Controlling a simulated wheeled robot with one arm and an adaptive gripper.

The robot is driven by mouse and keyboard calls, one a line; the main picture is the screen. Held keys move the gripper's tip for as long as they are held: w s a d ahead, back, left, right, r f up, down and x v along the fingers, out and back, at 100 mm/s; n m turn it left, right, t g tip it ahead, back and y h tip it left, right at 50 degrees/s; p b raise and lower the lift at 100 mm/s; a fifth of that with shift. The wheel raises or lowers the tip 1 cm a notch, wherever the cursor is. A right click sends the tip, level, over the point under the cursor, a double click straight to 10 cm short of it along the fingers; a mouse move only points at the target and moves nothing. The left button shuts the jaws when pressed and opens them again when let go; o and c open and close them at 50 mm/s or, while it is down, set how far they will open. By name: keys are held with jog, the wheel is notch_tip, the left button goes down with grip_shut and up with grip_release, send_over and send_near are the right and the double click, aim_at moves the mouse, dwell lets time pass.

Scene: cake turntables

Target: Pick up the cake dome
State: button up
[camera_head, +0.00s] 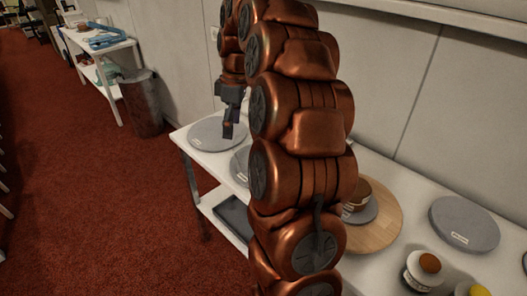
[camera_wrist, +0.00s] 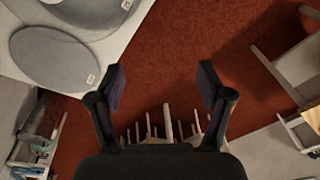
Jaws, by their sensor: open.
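I cannot make out a clear cake dome in either view; my arm hides part of the white table (camera_head: 370,277). A brown, rounded object with a pale label (camera_head: 357,196) sits on a grey disc (camera_head: 365,214) on a round wooden board (camera_head: 385,232), partly behind my arm. My gripper (camera_head: 229,124) hangs by the table's far left end, near a grey turntable (camera_head: 209,137).
Another grey turntable (camera_head: 464,224) lies at the right. A white jar with a brown top (camera_head: 424,270) stands in front of it. A grey disc (camera_wrist: 54,57) shows upper left in the wrist view. A bin (camera_head: 141,105) and side table (camera_head: 104,45) stand far left, beyond open carpet.

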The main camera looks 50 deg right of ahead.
jog(key=shift+n+t, duration=0.3)
jog(key=shift+n, duration=0.4)
jog(key=d, duration=0.4)
jog(key=d+f, duration=0.1)
jog(key=d, duration=0.4)
jog(key=d+f, duration=0.1)
jog(key=d, duration=0.4)
jog(key=shift+w+d+f+b, duration=0.2)
jog(key=shift+w+f+b, duration=0.05)
jog(key=shift+w+b, duration=0.15)
jog(key=shift+d+f, duration=0.1)
jog(key=shift+w+f+p, duration=0.1)
jog(key=shift+f+p, duration=0.25)
jog(key=shift+f, duration=0.9)
jog(key=shift+w+f+p, duration=0.15)
jog(key=shift+f+p, duration=0.25)
jog(key=shift+f, duration=0.9)
jog(key=shift+w+f+p, duration=0.15)
jog(key=shift+f+p, duration=0.25)
jog(key=shift+f, duration=0.85)
grip_shut()
